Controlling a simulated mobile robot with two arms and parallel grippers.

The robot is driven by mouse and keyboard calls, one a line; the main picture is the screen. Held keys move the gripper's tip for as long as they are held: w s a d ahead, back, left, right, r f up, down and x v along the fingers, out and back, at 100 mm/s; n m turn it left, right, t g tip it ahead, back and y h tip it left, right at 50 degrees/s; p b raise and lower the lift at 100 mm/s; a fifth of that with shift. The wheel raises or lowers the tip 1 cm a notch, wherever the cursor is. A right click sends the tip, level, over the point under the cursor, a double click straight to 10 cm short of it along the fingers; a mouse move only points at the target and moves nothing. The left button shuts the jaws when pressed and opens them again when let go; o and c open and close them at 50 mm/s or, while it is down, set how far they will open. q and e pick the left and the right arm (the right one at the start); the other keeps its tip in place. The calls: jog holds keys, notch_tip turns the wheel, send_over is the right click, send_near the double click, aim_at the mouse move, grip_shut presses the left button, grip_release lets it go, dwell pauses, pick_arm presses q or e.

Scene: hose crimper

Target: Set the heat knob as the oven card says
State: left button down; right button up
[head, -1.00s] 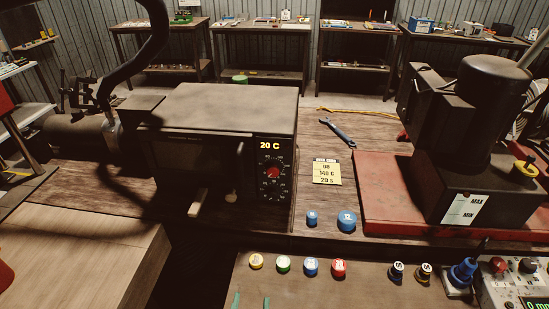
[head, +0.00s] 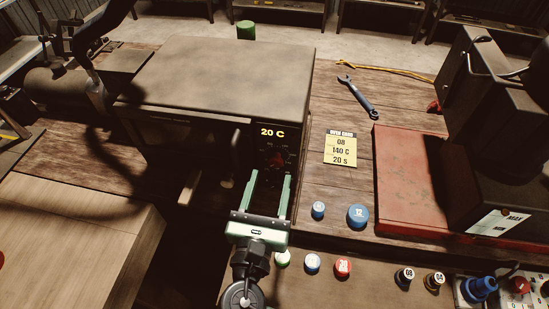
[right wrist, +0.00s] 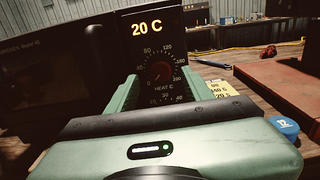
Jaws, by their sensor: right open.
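The heat knob (head: 277,159) is a small dark dial with red on it, on the front panel of the box oven (head: 225,75). The panel display reads 20 C. In the right wrist view the knob (right wrist: 160,71) has a red centre and a scale marked HEAT C. The oven card (head: 342,149) is yellow, lies on the bench right of the oven, and reads 08, 140 C, 20 S. My right gripper (head: 270,177) is open and empty, its green fingers pointing at the panel on either side of the knob. I cannot tell whether they touch it. My left gripper is not in view.
A blue wrench (head: 357,97) lies behind the card. A red plate (head: 400,180) under a dark machine is at the right. Two blue caps, the larger marked 12 (head: 358,216), stand before the card. Several coloured caps stand along the front shelf.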

aim_at(275, 163)
jog(key=w, duration=0.3)
jog(key=shift+d+r+p, duration=0.1)
jog(key=shift+d+p, duration=0.2)
jog(key=shift+p, duration=0.1)
jog(key=shift+w+d+f, duration=0.1)
jog(key=shift+w, duration=0.4)
jog(key=shift+w+d+f, duration=0.1)
jog(key=shift+w, duration=0.35)
grip_shut()
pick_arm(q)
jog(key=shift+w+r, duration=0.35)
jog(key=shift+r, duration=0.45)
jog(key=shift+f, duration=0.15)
pick_arm(e)
jog(key=shift+m, duration=0.3)
jog(key=m+b, duration=0.1)
jog(key=m, duration=0.2)
jog(key=shift+s+f, duration=0.1)
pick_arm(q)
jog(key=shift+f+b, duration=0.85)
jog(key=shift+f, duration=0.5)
pick_arm(e)
jog(key=shift+m, duration=1.6)
